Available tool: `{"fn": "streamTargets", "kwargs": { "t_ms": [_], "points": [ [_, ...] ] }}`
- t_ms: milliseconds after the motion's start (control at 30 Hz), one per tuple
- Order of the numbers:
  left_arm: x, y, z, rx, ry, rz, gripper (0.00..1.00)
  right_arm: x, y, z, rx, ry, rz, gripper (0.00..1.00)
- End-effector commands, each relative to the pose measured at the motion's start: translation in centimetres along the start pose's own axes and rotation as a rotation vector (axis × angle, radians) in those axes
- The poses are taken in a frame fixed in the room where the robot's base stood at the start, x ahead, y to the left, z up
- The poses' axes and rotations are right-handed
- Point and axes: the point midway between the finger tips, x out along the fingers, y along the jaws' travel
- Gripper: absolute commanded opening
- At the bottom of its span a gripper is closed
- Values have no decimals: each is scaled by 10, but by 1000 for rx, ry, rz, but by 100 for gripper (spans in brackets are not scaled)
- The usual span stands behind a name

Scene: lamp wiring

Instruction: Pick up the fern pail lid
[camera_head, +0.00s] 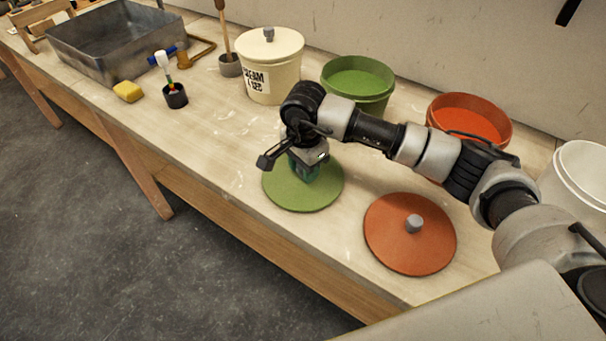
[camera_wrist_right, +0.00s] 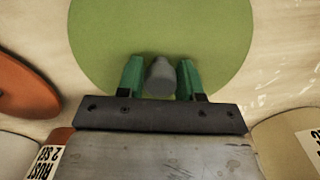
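The fern pail lid is the green round lid (camera_head: 325,192), lying flat on the bench; its green disc fills the upper middle of the right wrist view (camera_wrist_right: 205,35). My right gripper (camera_head: 306,175) is over the lid's middle, pointing down. In the right wrist view its two green fingers (camera_wrist_right: 160,72) stand on either side of the lid's grey knob (camera_wrist_right: 160,80). They look open, with a thin gap beside the knob. In the head view the gripper hides the knob. My left gripper is not in view.
The green pail (camera_head: 358,92) stands open behind the lid. The rust lid (camera_head: 400,245) lies at right, near the front edge. A lidded cream pail (camera_head: 283,48), an open rust pail (camera_head: 470,112) and a white pail (camera_head: 580,175) stand along the back. A dark cup (camera_head: 175,97) and yellow sponge (camera_head: 127,91) are left.

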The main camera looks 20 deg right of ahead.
Motion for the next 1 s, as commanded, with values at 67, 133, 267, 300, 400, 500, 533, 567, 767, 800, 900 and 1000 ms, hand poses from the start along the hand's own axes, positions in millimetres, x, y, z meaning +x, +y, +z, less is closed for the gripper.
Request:
{"fn": "streamTargets", "kwargs": {
  "t_ms": [67, 133, 267, 300, 400, 500, 533, 567, 767, 800, 900, 1000],
  "points": [
    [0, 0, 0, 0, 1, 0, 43, 0, 0, 0, 0, 0, 0, 24],
    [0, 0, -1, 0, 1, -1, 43, 0, 0, 0, 0, 0, 0, 13],
    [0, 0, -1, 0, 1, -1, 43, -1, 0, 0, 0, 0, -1, 6],
    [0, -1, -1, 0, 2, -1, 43, -1, 0, 0, 0, 0, -1, 6],
    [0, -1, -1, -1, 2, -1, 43, -1, 0, 0, 0, 0, -1, 6],
    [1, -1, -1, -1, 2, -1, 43, -4, 0, 0, 0, 0, -2, 6],
    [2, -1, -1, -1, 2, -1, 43, -5, -1, 0, 0, 1, -3, 6],
    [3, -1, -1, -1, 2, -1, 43, -7, -1, 0, 0, 1, -4, 6],
    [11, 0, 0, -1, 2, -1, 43, -34, -1, -1, -1, 2, -6, 6],
    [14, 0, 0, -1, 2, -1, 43, -43, -1, -1, -1, 3, -8, 6],
    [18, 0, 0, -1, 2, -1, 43, -54, 19, -19, 4, 4, -4, 6],
    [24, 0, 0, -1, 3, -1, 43, -67, 36, -34, 4, 4, -3, 6]
  ]
}}
